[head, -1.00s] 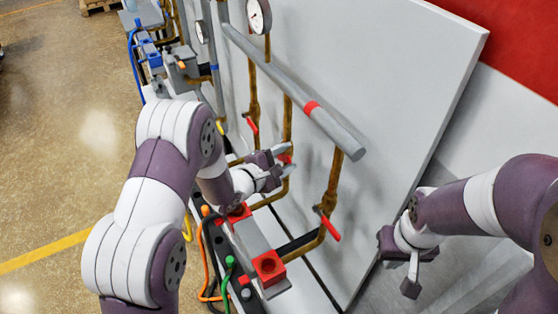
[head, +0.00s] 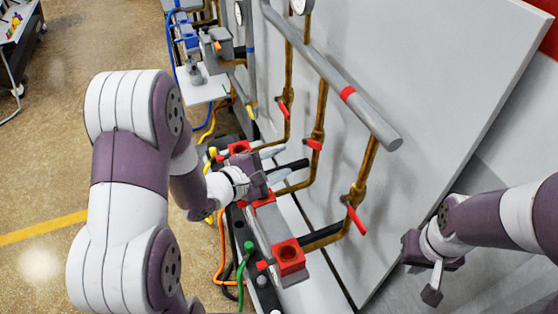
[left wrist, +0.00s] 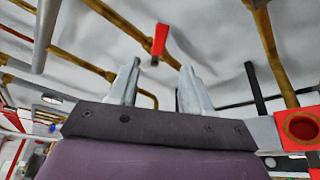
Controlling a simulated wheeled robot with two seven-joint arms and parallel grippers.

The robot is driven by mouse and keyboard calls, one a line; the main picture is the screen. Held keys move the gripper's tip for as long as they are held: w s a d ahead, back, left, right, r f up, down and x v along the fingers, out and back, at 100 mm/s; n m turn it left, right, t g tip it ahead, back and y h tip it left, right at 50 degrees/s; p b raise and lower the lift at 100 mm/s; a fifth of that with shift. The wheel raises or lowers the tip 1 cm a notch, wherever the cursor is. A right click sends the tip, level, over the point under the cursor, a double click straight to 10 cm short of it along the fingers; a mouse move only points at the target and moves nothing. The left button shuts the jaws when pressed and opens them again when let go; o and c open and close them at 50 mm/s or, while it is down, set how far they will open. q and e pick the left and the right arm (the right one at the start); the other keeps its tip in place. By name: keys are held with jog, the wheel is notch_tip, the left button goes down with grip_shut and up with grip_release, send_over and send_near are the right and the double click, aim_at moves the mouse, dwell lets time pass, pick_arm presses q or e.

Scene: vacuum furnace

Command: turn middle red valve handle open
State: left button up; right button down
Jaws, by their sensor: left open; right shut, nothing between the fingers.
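The middle red valve handle (head: 314,144) sits on the middle brown pipe, between two other red handles. My left gripper (head: 286,162) is open and empty, its fingers pointing toward the pipe. Its fingertips stop short of the middle handle, a little to its left and below it in the head view. In the left wrist view a red handle (left wrist: 159,40), apparently the middle one, shows beyond the gap between the open fingers (left wrist: 155,85). My right gripper (head: 432,294) is shut and empty at the lower right, well away from the valves.
Another red handle (head: 284,108) is on the farther pipe, and one (head: 354,217) on the nearer pipe. A grey bar (head: 335,78) runs above the valves before a pale panel (head: 440,90). Red square fittings (head: 288,256) and hoses lie below my left gripper.

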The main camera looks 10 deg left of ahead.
aim_at(314, 146)
pick_arm(q)
jog(key=w+a+f+m+h+b, duration=0.4)
jog(key=m+b, duration=0.7)
jog(key=m, duration=0.6)
jog(key=w+d+m+p, duration=0.1)
jog(key=w+d+m, duration=0.1)
jog(key=m, duration=0.5)
jog(key=w+d+r+m+g+h+p, duration=0.1)
jog(key=w+d+m, duration=0.1)
jog(key=d+m, duration=0.3)
jog(key=w+d+m+g+p, duration=0.1)
jog(key=d+m, duration=0.3)
jog(key=m, duration=0.6)
jog(key=shift+w+d+r+h, duration=0.15)
jog(key=shift+w+d+h, duration=0.1)
jog(key=shift+w+h, duration=0.25)
